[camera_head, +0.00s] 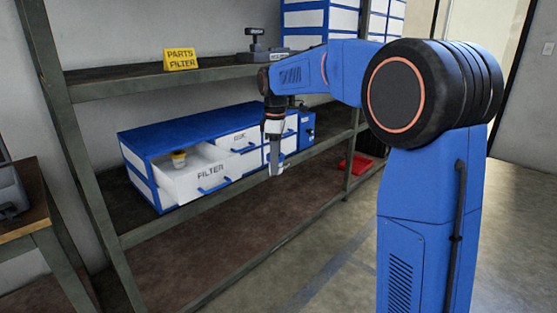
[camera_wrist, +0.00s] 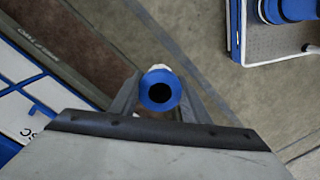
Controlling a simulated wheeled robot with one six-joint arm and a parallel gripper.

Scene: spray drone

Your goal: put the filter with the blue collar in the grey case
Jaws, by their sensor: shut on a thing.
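My gripper (camera_wrist: 160,100) is shut on the filter with the blue collar (camera_wrist: 160,77). The wrist view shows the blue ring and its dark round opening between the two fingers, with a bit of pale body behind. In the head view, my gripper (camera_head: 275,170) points down in front of the shelf, right of the open drawer. The filter cannot be made out clearly there. A dark grey object (camera_head: 10,195), perhaps the grey case, stands on a wooden table at the left edge, mostly cut off by the frame. Its inside is not visible.
An open white drawer (camera_head: 190,185) marked FILTER holds another filter with a yellow collar (camera_head: 178,158). It belongs to a blue cabinet (camera_head: 165,138) on the lower shelf. A yellow sign (camera_head: 180,60) stands on the upper shelf. A metal post (camera_head: 75,150) rises between table and drawer.

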